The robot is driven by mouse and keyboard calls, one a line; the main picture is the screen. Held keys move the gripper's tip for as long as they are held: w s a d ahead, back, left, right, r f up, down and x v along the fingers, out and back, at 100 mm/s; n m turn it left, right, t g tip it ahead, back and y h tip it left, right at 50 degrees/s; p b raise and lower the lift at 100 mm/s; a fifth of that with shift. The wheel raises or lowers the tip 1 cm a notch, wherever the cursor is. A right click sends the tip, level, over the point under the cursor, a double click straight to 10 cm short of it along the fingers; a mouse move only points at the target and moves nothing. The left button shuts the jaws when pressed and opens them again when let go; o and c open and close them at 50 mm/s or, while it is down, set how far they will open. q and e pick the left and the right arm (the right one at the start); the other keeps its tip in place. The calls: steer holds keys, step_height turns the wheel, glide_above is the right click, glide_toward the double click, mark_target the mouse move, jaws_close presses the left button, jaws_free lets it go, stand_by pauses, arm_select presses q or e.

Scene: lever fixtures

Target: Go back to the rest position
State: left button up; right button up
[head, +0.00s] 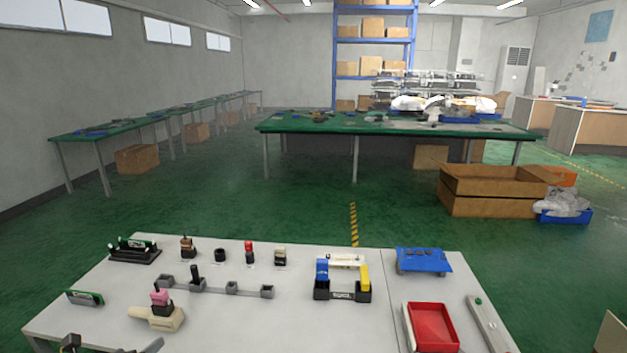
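A white table (225,325) in the head view carries the lever fixtures. A beige fixture with a pink-topped lever (160,309) stands at the front left. Behind it is a grey bar fixture (215,287) with a short black upright lever. A black base with blue and yellow uprights (343,280) stands right of the middle. Dark and grey parts at the bottom left edge look like my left gripper (112,350). They are mostly cut off, so its opening is unclear, and they touch no fixture that I can see. My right gripper is not in view.
Small knobs and switches (249,252) line the table's back. A black rack (135,250) is at the back left. A blue platform (422,261) and a red tray (433,327) are at the right. The front middle is clear. Brown crates (490,190) stand beyond on the floor.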

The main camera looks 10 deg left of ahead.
arm_select(q)
steer(key=s+d+f+n+g, duration=0.3)
steer(key=s+d+f+n, duration=0.3)
steer(key=n, duration=0.4)
steer(key=s+d+f+n+g+h, duration=0.1)
steer(key=s+d+f+n+g, duration=0.25)
steer(key=s+d+n, duration=0.5)
steer(key=s+d+f+n+g, duration=0.3)
steer(key=s+d+f+n, duration=0.25)
steer(key=s+n, duration=0.4)
step_height(320, 180, down, 25)
steer(key=n, duration=0.1)
steer(key=s+a+f+g, duration=0.2)
steer(key=s+a+f, duration=0.1)
steer(key=s+f, duration=1.3)
steer(key=shift+a, duration=0.15)
